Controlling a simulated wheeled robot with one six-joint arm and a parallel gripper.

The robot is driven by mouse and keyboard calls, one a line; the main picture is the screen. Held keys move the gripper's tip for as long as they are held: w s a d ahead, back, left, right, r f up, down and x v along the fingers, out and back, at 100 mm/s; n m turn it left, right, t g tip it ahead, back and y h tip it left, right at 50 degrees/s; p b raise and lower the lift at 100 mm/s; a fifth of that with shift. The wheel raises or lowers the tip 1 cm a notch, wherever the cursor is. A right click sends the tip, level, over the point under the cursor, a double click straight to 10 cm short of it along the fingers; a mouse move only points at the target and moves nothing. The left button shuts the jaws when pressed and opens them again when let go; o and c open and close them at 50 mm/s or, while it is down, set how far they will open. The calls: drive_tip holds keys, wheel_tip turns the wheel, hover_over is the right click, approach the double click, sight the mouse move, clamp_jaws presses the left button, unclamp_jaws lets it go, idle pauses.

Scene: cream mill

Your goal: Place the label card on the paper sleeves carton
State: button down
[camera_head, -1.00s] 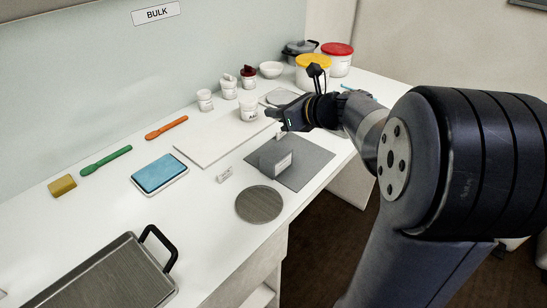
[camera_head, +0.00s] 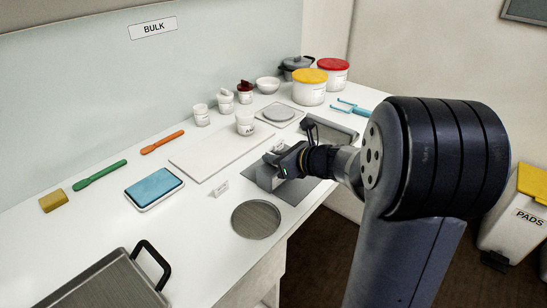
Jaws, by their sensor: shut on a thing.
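My gripper (camera_head: 277,165) is low over the grey mat (camera_head: 291,192), shut on a small white piece (camera_head: 280,147) that looks like the label card; the fingers hide most of it. A small grey box (camera_head: 264,178), perhaps the paper sleeves carton, stands on the mat at the fingertips. My gripper covers much of the box, and I cannot tell whether the white piece touches it. Another small white card with print (camera_head: 219,188) stands on the table to the left of the mat.
A round grey disc (camera_head: 256,219) lies in front of the mat. A white board (camera_head: 215,157) and white cup (camera_head: 245,124) are behind. A blue pad (camera_head: 154,187) lies left, a black-handled tray (camera_head: 95,285) at front left. A PADS bin (camera_head: 518,215) stands right.

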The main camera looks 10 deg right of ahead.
drive_tip(key=shift+f, duration=0.15)
drive_tip(key=c, duration=1.6)
unclamp_jaws()
drive_tip(key=shift+s+d+r, duration=0.15)
drive_tip(key=shift+r, duration=0.2)
drive_tip(key=v, duration=1.1)
drive_tip(key=shift+s+d, duration=0.15)
drive_tip(key=shift+s, duration=0.1)
